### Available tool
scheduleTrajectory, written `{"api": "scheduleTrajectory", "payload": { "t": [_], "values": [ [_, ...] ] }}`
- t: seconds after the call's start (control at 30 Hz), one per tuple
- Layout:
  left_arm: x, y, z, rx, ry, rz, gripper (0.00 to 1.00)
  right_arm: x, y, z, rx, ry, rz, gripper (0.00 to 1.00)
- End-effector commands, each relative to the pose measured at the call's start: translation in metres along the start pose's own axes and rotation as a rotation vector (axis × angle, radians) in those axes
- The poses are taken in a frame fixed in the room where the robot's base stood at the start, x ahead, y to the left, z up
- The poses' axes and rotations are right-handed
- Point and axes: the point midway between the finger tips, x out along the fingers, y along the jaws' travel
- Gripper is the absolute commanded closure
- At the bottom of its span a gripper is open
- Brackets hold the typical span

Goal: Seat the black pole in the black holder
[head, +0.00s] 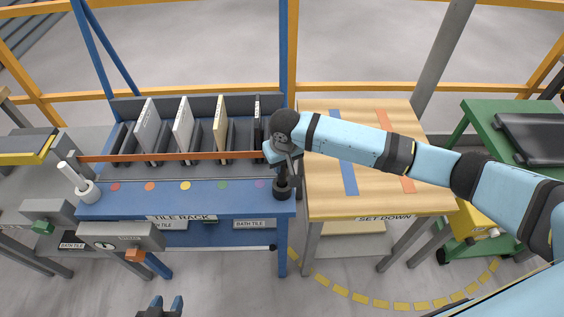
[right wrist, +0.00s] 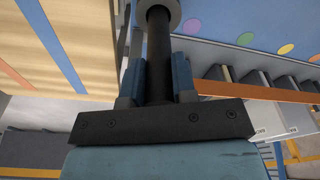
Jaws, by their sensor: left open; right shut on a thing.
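The black pole (head: 282,176) stands roughly upright at the right front corner of the blue tile rack. My right gripper (head: 284,160) is shut on its upper part. In the right wrist view the pole (right wrist: 160,45) runs between the two blue fingers of my right gripper (right wrist: 156,80) to a round grey collar at the top edge. The black holder (head: 282,192) sits on the rack's corner directly below the pole. The pole's lower end meets or enters it; how deep, I cannot tell. My left gripper (head: 165,307) is open and empty, low in the head view.
A white pole (head: 72,176) stands in a pale holder (head: 86,192) at the rack's left corner. Several upright tiles (head: 183,128) stand behind an orange rail (head: 170,156). A wooden set-down table (head: 330,200) adjoins on the right, under my right arm.

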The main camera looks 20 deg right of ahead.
Motion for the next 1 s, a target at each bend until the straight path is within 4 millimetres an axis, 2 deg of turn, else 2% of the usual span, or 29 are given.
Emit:
{"api": "scheduleTrajectory", "payload": {
  "t": [0.37,0.4,0.47,0.5,0.8,1.0],
  "values": [
    [0.000,0.000,0.001,0.000,-0.006,0.001,0.60,0.004,0.000,0.000,0.001,0.001,0.000,1.00],
    [0.000,0.000,0.002,0.000,-0.006,0.001,0.60,0.004,0.000,0.000,0.001,0.001,0.000,0.66],
    [0.000,0.000,0.002,0.000,-0.006,0.001,0.60,0.004,0.000,0.000,0.001,0.001,0.000,0.52],
    [0.000,0.001,0.002,0.000,-0.006,0.001,0.60,0.004,0.000,0.000,0.001,0.001,0.000,0.49],
    [0.001,0.001,0.002,0.000,-0.001,0.001,0.60,0.002,0.000,-0.001,0.000,0.002,0.000,0.49],
    [0.001,0.001,0.001,0.000,0.000,0.001,0.60,-0.027,0.000,-0.001,0.000,0.003,-0.002,0.49]
  ]
}}
